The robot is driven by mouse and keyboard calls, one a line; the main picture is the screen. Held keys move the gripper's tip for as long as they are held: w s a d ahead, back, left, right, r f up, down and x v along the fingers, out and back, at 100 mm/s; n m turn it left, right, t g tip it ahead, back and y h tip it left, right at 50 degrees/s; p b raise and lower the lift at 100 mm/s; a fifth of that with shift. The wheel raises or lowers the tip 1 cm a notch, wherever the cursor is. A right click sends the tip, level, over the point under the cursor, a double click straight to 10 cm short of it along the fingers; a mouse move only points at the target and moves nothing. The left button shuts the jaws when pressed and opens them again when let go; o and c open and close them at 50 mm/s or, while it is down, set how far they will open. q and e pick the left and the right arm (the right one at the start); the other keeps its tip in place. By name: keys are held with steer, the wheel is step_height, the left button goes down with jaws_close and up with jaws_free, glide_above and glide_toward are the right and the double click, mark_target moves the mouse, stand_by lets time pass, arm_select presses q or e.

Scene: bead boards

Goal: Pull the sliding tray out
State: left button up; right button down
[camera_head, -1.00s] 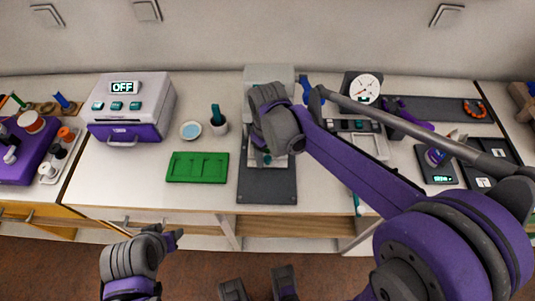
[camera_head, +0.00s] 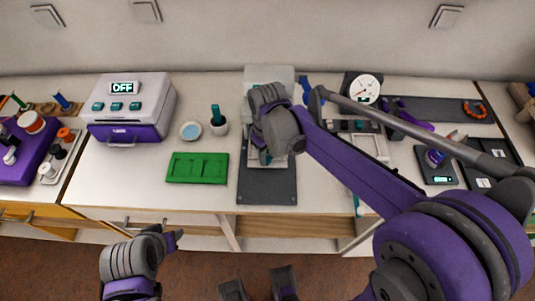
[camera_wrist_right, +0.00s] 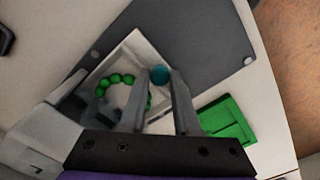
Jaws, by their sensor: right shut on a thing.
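The sliding tray (camera_wrist_right: 128,58) is pale and square and holds a ring of green beads (camera_wrist_right: 114,80). In the head view a strip of the tray (camera_head: 268,167) shows below my right gripper (camera_head: 265,157), on the dark grey board (camera_head: 267,190). A round teal knob (camera_wrist_right: 160,74) sits at the tray's edge. In the wrist view my right gripper (camera_wrist_right: 165,80) has its two fingers on either side of the knob and is shut on it. My left gripper (camera_head: 174,238) is low at the left, in front of the table and away from the tray; its jaws are unclear.
A green board (camera_head: 197,168) lies left of the grey board. A small dish (camera_head: 190,131) and a cup with a teal stick (camera_head: 219,126) stand behind it. A purple and white machine (camera_head: 128,108) stands further left. The grey board's front part is bare.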

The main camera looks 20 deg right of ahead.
steer(key=shift+s, duration=0.1)
stand_by(0.8)
steer(key=s+a, duration=0.1)
steer(key=s, duration=0.2)
steer(key=s+a, duration=0.1)
steer(key=s, duration=0.2)
steer(key=s+a+p, duration=0.1)
steer(key=s, duration=0.3)
steer(key=shift+s, duration=0.35)
steer(key=c, duration=1)
jaws_free()
steer(key=o, duration=0.4)
steer(key=shift+s+a, duration=0.1)
steer(key=shift+s, duration=0.05)
steer(key=shift+c, duration=0.2)
